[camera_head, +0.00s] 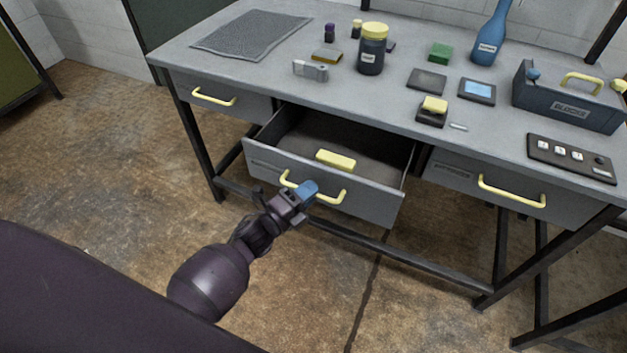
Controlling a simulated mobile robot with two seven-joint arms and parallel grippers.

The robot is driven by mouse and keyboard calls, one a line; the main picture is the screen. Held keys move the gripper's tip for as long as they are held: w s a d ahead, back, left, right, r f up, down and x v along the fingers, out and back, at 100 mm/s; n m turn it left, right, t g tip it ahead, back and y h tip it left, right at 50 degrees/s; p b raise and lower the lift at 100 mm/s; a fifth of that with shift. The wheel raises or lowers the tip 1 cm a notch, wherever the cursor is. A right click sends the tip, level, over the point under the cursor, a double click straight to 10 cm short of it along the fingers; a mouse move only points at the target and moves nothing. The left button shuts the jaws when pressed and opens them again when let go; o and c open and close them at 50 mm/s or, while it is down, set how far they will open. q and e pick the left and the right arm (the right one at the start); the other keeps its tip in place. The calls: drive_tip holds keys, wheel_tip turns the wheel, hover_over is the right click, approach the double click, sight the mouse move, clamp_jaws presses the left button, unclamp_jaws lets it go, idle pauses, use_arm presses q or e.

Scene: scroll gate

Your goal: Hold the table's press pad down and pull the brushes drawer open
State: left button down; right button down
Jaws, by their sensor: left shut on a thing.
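The middle drawer (370,195) of the grey table stands pulled out, with a yellow block (336,159) inside on its dark floor. I cannot read its label, so I cannot tell if it is the brushes drawer. My left gripper (307,191) is at the drawer's yellow handle (328,197) and is shut on it; the blue tip covers part of the bar. A black block with a raised yellow top (434,104) sits on the table behind the drawer; it may be the press pad. A flat dark pad (427,80) lies behind it. My right gripper is out of view.
Closed drawers with yellow handles flank it at left (214,97) and right (512,193). The tabletop holds a dark jar (371,53), blue bottle (489,37), toolbox (565,100), switch panel (571,158) and grey mat (252,35). The floor in front is clear.

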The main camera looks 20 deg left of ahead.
use_arm(q)
drive_tip(key=shift+s, duration=0.1)
drive_tip(key=c, duration=1.2)
unclamp_jaws()
drive_tip(key=v, duration=1)
drive_tip(key=shift+s+a, duration=0.2)
drive_tip(key=shift+s, duration=0.15)
